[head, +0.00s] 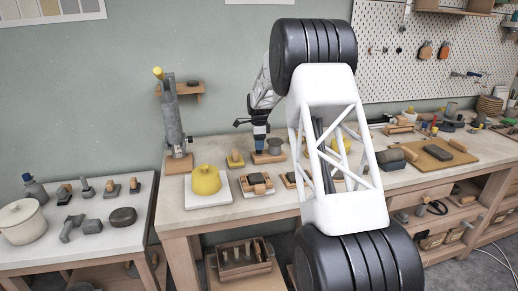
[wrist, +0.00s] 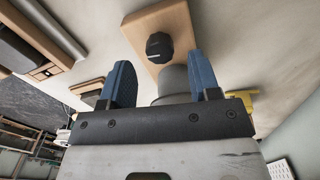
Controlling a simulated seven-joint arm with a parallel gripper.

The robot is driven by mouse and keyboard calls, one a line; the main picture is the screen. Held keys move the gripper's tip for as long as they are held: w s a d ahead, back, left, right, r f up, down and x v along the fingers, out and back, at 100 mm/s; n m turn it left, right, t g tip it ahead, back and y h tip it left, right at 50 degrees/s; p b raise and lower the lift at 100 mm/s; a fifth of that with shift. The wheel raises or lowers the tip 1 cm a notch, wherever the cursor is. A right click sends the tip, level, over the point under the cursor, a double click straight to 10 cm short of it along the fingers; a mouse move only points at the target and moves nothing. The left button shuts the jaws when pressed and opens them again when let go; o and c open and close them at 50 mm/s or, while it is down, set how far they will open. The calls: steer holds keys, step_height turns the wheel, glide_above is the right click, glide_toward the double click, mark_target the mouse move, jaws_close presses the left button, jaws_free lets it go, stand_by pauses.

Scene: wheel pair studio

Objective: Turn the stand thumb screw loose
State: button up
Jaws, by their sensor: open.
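In the wrist view a black ribbed knob (wrist: 159,46) with a pale line on its face, which looks like the thumb screw, sits on a wooden base (wrist: 183,22). A grey cylinder (wrist: 174,80) stands on the same base, partly hidden by my gripper. My gripper (wrist: 161,60) is open, with its two blue fingers apart and nothing between them that I can see gripped. The knob appears beyond the fingertips, roughly midway between them. In the head view my gripper (head: 260,136) is over the wooden base (head: 268,158), left of the grey cylinder (head: 274,146); the knob is not clear there.
A tall grey post (head: 171,115) with a yellow tip and a yellow pot (head: 206,180) stand to the left on the bench. Small blocks (head: 257,182) lie in front. My white arm hides part of the bench. A lower table (head: 105,240) is at left.

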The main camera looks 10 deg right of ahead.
steer(key=shift+f, duration=1.35)
steer(key=shift+c, duration=0.3)
steer(key=c, duration=0.9)
